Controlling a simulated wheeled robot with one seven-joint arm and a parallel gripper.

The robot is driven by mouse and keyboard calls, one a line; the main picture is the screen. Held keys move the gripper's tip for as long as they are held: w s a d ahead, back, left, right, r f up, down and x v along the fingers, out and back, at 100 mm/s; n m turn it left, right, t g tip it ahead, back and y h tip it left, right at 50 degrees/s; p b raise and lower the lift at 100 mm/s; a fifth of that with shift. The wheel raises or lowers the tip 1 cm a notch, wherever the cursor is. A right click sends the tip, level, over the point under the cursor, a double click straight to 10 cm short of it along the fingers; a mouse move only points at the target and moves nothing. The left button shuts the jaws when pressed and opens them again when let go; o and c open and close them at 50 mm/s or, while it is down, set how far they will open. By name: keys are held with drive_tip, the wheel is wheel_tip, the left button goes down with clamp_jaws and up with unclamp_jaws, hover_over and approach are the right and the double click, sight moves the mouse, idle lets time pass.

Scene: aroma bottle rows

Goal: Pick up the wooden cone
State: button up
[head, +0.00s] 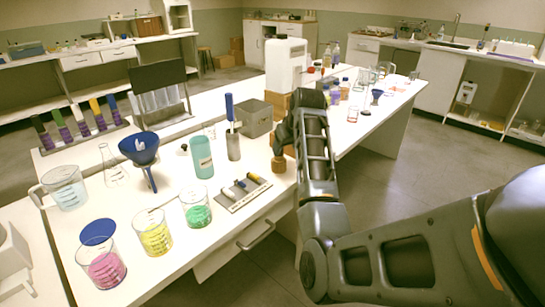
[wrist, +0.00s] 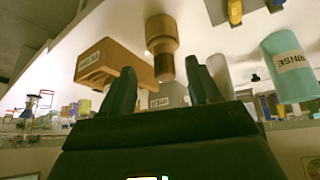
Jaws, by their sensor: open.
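The wooden cone (wrist: 161,36) is a light brown, stepped piece with a wide end and a narrower, darker end. In the wrist view it stands on the table, upside down in that picture, between and just beyond the two dark fingers of my gripper (wrist: 160,68). The fingers are apart, with gaps on both sides of the cone. In the head view my gripper (head: 281,143) points down over the table's near edge, with the cone (head: 278,164) just below it. The arm hides part of the fingers there.
A brown box (wrist: 104,66) and a grey box (head: 255,118) stand close by. A teal rinse bottle (head: 202,157), a tray of small bars (head: 243,190) and a blue funnel (head: 139,147) are to the left. Several beakers stand at the front left.

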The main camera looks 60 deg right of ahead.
sight(279, 157)
drive_tip(key=shift+w+d+f, duration=0.55)
drive_tip(key=shift+w+f, duration=0.2)
drive_tip(key=shift+w, duration=0.05)
drive_tip(key=shift+w+d+f, duration=0.55)
drive_tip(key=shift+w+f, duration=0.25)
drive_tip(key=shift+w, duration=0.05)
drive_tip(key=shift+w+d+f, duration=0.55)
drive_tip(key=shift+w+f, duration=0.2)
drive_tip(key=shift+w, duration=0.05)
drive_tip(key=shift+c, duration=0.2)
drive_tip(key=c, duration=1)
